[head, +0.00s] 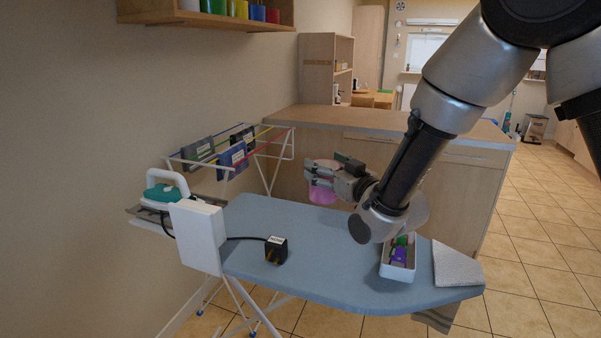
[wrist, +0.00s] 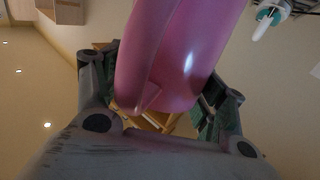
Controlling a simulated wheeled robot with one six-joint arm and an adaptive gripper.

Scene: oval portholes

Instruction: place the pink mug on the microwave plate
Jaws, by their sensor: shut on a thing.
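The pink mug (head: 322,191) is held in my gripper (head: 325,172) above the far side of the ironing board. In the wrist view the mug (wrist: 185,55) fills the upper middle, between the two fingers (wrist: 160,105). My gripper is shut on it. The fingers cover part of the mug in the head view, and its opening cannot be made out. I see no microwave or microwave plate in either view.
The blue ironing board (head: 325,275) carries a black plug block (head: 276,249), a white tray (head: 397,272) with coloured items, and a grey cloth (head: 456,264). An iron (head: 166,188) stands at its left end. A drying rack (head: 283,145) and a wooden counter (head: 390,121) are behind.

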